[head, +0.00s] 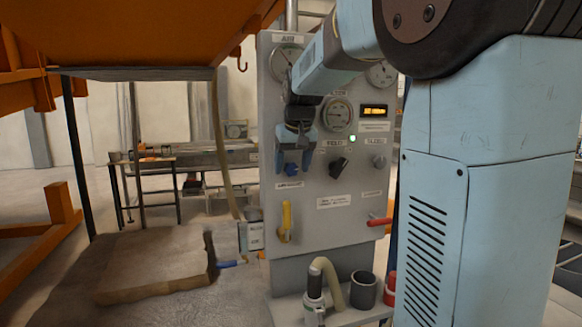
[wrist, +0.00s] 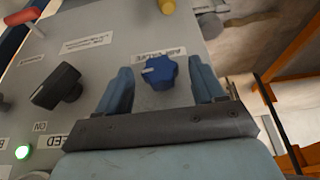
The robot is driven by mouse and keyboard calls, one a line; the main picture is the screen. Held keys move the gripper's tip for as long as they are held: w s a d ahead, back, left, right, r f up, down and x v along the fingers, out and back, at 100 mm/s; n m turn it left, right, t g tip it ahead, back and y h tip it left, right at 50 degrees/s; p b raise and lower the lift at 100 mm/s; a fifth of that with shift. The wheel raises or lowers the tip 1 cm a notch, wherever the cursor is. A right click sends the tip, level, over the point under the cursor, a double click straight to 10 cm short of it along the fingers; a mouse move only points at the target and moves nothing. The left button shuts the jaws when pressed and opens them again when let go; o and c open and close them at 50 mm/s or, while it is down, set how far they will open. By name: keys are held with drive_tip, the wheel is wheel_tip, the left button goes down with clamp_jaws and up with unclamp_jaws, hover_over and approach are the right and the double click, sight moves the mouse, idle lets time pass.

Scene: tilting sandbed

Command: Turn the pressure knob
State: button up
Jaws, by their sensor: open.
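A blue lobed knob (head: 291,169) is on the left of the grey control panel (head: 328,261), above a small label. It also shows in the wrist view (wrist: 160,73), with a pale mark on its face. My gripper (head: 293,158) is in front of the panel at this knob. In the wrist view my gripper (wrist: 163,78) is open, with one blue finger on each side of the knob. Gaps show between knob and fingers there, so I see no grip. In the head view the fingers partly hide the knob.
A black knob (head: 339,167) and a grey knob (head: 379,161) are to the right. A yellow lever (head: 286,222) and a red lever (head: 380,221) are below. Gauges, including one dial (head: 337,115), and a green light (head: 352,138) are above.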

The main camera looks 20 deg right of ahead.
drive_tip(key=shift+w+f, duration=0.15)
drive_tip(key=shift+f, duration=0.25)
